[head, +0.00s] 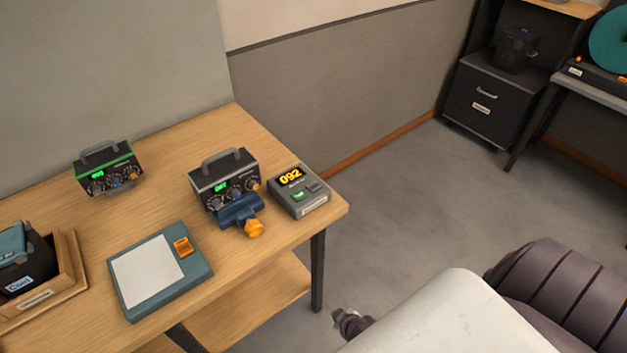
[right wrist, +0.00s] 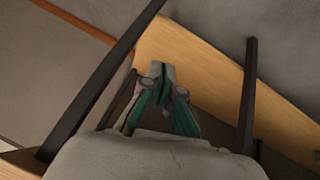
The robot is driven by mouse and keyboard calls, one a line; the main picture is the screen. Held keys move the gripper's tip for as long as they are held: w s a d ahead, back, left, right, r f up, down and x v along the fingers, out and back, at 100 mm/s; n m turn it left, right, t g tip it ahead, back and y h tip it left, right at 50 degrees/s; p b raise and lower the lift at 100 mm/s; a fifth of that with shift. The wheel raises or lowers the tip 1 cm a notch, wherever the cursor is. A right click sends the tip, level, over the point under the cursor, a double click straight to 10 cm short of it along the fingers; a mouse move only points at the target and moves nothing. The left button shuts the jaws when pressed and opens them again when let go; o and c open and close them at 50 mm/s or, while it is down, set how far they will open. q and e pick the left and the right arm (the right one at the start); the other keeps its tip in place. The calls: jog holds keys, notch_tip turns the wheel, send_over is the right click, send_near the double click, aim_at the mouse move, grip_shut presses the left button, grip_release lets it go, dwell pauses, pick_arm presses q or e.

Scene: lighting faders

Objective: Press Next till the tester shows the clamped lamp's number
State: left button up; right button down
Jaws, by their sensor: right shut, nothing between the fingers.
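The grey tester (head: 314,204) lies at the right end of the wooden table. Its display reads 092 in yellow; it has a green button (head: 299,196) and a dark grey button (head: 317,187), whose labels are too small to read. Left of it stands a dark lamp unit (head: 222,170) in a blue clamp (head: 236,211) with an orange knob. Its small green display is not clearly legible. My right gripper (head: 344,318) is off the table's right edge, apart from the tester; in the right wrist view its green fingers (right wrist: 160,70) are shut and empty. My left gripper is not shown.
A green-topped unit (head: 108,168) stands at the back left. A blue-grey pad (head: 195,267) with an orange switch and a wooden tray (head: 68,262) sit at the front left. The table's leg (head: 318,270) and lower shelf (head: 262,302) are near my right gripper.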

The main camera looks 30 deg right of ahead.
jog(key=w+r+t+p, duration=0.1)
jog(key=w+r+t, duration=0.1)
jog(key=w+r, duration=0.3)
jog(key=w+d+r+t+p, duration=0.1)
jog(key=w+r, duration=0.5)
jog(key=r, duration=0.7)
jog(key=w+d+r+t+p, duration=0.1)
jog(key=w+r+t, duration=0.2)
jog(key=r, duration=0.6)
jog(key=shift+w+d+n+t+h+p, duration=0.1)
jog(key=shift+w+n+t+h+p, duration=0.1)
jog(key=shift+w, duration=0.5)
jog(key=shift+w+d+n+t+h+p, duration=0.1)
jog(key=shift+w+t+h+p, duration=0.1)
jog(key=shift+w, duration=0.5)
jog(key=w+a+r+n+y+p, duration=0.25)
jog(key=w+r+n+y, duration=0.55)
jog(key=r, duration=0.4)
jog(key=w+d+g+h, duration=0.1)
jog(key=d+g+h, duration=0.2)
jog(key=d, duration=0.6)
jog(key=shift+d+r+n+g+p, duration=0.25)
jog(key=shift+n+g+p, duration=0.2)
jog(key=shift+g, duration=0.55)
jog(key=shift+w+f, duration=0.1)
jog(key=shift+f, duration=0.05)
